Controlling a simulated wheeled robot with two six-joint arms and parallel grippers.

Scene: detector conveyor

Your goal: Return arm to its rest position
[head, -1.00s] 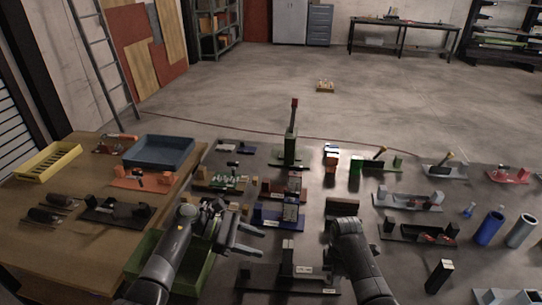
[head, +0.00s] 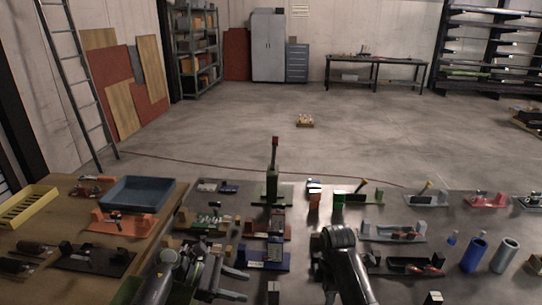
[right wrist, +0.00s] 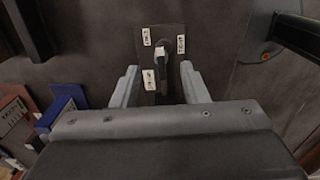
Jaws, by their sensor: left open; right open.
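My left gripper (head: 245,285) is low in the head view, left of centre, with two grey fingers apart and nothing between them. It is in front of a blue fixture (head: 263,260) on the table. My right arm (head: 342,262) enters from the bottom, right of centre; its gripper is hidden in the head view. In the right wrist view, my right gripper (right wrist: 159,68) is open. A black plate (right wrist: 172,38) with white labels and a dark upright part lies beyond and between its fingers; I see no contact.
The grey table (head: 330,215) holds several fixtures. A blue tray (head: 146,193) and a yellow tray (head: 27,206) are on the wooden table at left. Blue (head: 474,254) and grey (head: 504,255) cylinders stand at right. Open floor lies beyond.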

